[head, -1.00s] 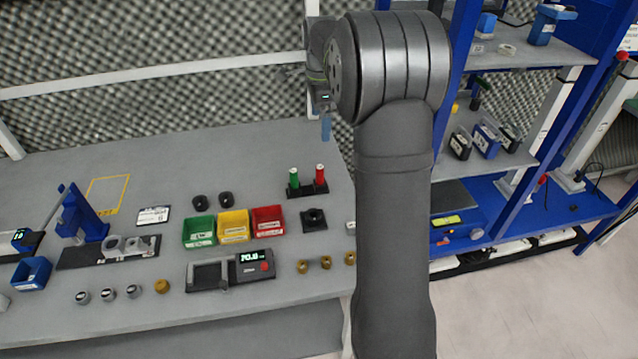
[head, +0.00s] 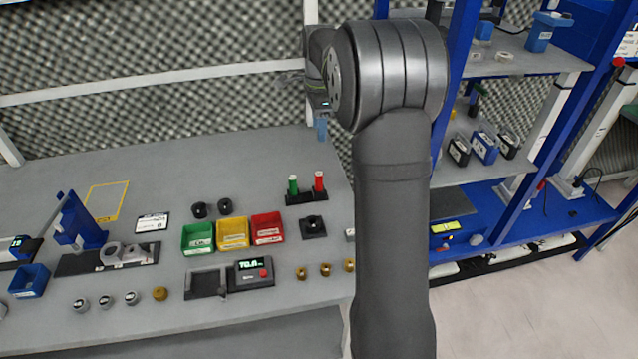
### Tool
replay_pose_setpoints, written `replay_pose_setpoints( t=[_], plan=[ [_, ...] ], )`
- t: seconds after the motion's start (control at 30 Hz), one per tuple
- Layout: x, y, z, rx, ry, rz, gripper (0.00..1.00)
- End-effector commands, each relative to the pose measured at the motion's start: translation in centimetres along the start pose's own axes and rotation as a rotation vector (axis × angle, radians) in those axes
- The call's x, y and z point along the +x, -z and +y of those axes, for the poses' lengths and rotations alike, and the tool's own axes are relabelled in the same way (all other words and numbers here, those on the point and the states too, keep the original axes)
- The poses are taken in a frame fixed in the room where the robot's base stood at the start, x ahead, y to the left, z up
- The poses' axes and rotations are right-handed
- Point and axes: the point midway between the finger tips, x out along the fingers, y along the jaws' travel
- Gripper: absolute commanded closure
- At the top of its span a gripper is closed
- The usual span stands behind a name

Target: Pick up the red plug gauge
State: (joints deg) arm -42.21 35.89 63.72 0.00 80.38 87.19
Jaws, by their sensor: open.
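The red plug gauge (head: 319,181) stands upright in a small black stand (head: 308,197) toward the back right of the grey bench. A green plug gauge (head: 293,184) stands just to its left in the same stand. My gripper (head: 322,129) is at the end of the dark arm, above and behind the stand. Only a blue finger part hangs below the wrist, and the rest is mostly hidden by the arm. It is open and apart from the red gauge.
Green (head: 198,238), yellow (head: 232,234) and red (head: 268,229) bins stand in front of the gauge stand. A black square block (head: 313,228) is nearer the front. A grey gauge with a display (head: 250,272) is before the bins. Blue shelving (head: 467,60) rises at the right.

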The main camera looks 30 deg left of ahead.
Motion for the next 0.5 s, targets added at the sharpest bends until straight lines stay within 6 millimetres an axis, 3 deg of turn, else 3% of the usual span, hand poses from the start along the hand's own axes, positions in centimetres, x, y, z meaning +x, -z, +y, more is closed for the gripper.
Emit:
replay_pose_setpoints(
  t=[0.23, 0.5],
  plan=[
    [0.09, -0.02, -0.02, -0.144, 0.000, 0.000, 0.53],
    [0.38, -0.07, -0.08, -0.682, -0.001, 0.000, 0.53]
  ],
)
